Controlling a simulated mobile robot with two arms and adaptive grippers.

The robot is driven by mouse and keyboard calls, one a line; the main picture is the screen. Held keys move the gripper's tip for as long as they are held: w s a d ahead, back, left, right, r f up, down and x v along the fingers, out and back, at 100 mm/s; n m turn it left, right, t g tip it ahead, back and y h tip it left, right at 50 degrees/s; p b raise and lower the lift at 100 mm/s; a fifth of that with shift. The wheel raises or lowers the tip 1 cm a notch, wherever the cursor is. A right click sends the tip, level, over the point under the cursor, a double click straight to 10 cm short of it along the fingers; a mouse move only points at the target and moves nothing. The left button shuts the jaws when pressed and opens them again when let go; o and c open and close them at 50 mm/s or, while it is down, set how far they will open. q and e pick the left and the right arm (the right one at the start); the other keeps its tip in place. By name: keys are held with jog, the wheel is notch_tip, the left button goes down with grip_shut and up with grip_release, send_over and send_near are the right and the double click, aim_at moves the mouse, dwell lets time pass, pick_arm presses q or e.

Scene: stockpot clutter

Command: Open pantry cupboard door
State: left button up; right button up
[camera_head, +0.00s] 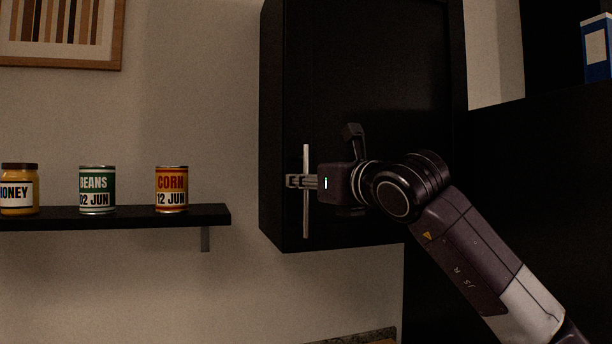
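The black pantry cupboard (370,75) hangs on the wall in the head view, and its door looks shut. A pale vertical bar handle (306,220) stands near the door's left edge. My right gripper (298,182) reaches in from the right, its fingers pointing left across the middle of the handle. The fingertips reach slightly past the bar on its left. The fingers overlap the bar in this view, and I cannot tell whether they are closed on it. My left gripper is not in view.
A black shelf (125,218) at left holds a honey jar (19,190), a beans can (97,190) and a corn can (171,189). A blue and white box (598,48) stands at upper right. Bare wall separates shelf and cupboard.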

grip_shut()
dwell(0.5)
